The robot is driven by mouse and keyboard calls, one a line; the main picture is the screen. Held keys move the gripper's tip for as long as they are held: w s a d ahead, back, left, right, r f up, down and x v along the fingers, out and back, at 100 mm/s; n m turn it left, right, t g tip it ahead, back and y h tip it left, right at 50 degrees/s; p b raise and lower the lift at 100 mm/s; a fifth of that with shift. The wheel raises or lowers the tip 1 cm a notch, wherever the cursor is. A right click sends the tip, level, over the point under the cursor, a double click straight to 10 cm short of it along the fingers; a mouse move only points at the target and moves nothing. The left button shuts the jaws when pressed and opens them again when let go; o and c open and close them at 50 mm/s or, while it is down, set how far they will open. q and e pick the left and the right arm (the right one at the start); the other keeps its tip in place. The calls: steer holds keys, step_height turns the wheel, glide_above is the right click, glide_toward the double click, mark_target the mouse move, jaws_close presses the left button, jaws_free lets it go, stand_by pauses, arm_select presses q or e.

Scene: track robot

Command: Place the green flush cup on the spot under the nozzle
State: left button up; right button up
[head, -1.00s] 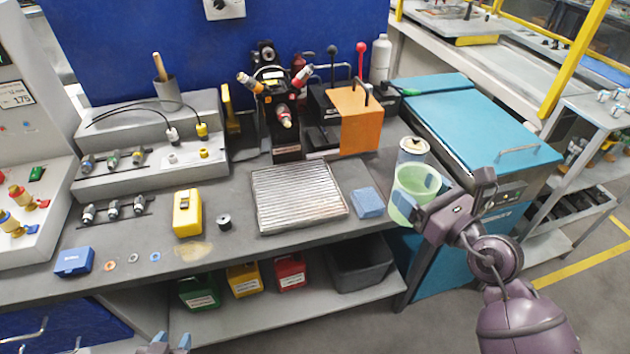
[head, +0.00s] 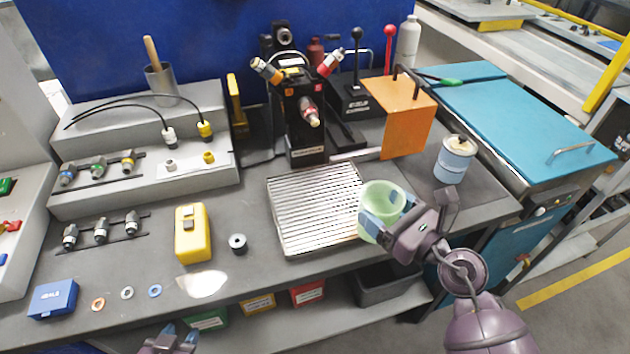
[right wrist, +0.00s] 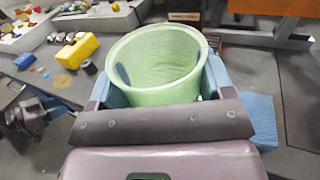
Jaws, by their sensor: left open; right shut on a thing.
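The green flush cup (head: 381,210) is pale green, open at the top and roughly upright. My right gripper (head: 390,216) is shut on it, at the right edge of the ribbed metal tray (head: 290,228). In the right wrist view the cup (right wrist: 158,62) sits between the two blue fingertips of my right gripper (right wrist: 157,88). The nozzle (head: 310,112) has a red body and pale tip, and hangs from the black stand behind the tray. The tray looks empty. My left gripper (head: 170,338) is open and empty at the bottom edge of the head view.
An orange panel (head: 400,120) stands right of the nozzle stand. A blue-and-white can (head: 455,160) is at the right of the bench.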

steer(key=shift+f+b+x, duration=0.35)
steer(key=shift+f+x, duration=0.3)
steer(key=shift+x, duration=2.2)
steer(key=shift+f+b+x, duration=0.3)
steer(key=shift+f+x, duration=0.35)
steer(key=shift+x, duration=2.15)
steer(key=shift+f+b+x, duration=0.35)
steer(key=shift+f+x, duration=0.25)
steer(key=shift+x, duration=2.25)
steer(key=shift+a+r, duration=0.1)
steer(key=shift+r, duration=0.05)
steer(key=o, duration=0.9)
